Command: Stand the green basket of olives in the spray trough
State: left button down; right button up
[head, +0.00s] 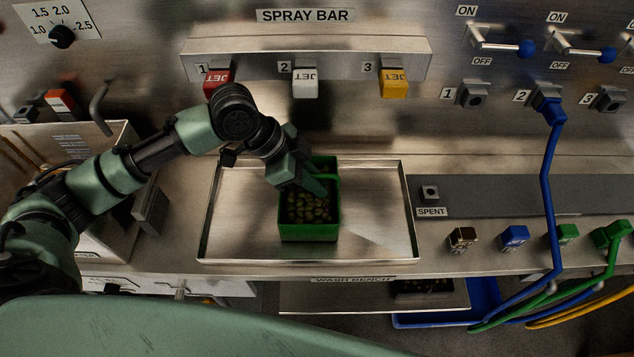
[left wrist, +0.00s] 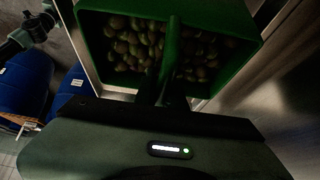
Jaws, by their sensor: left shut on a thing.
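The green basket (head: 309,231) holds several olives (head: 308,207) and is upright within the outline of the shallow metal spray trough (head: 240,246), near its middle. I cannot tell whether its base touches the trough floor. My left gripper (head: 312,184) reaches in from the left and is shut on the basket at its back part. The gripper and arm hide part of the basket's rim. In the left wrist view the basket (left wrist: 228,95) fills the top middle, with olives (left wrist: 140,45) inside. My right gripper is not in view.
The spray bar (head: 300,50) with red (head: 219,80), white (head: 305,82) and yellow (head: 394,82) jets hangs above the trough's back. A blue hose (head: 548,190) and several coloured connectors are at right. A metal box (head: 100,150) stands at left.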

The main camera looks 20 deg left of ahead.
pick_arm(q)
jog(key=c, duration=1.8)
grip_release()
jog(key=shift+s+a, duration=0.1)
jog(key=shift+s, duration=0.05)
jog(key=shift+c, duration=0.2)
jog(key=o, duration=0.4)
jog(key=shift+c, duration=0.2)
jog(key=shift+f, duration=0.1)
jog(key=shift+r, duration=0.2)
jog(key=b+v, duration=0.1)
jog(key=v, duration=0.6)
jog(key=shift+r, duration=0.2)
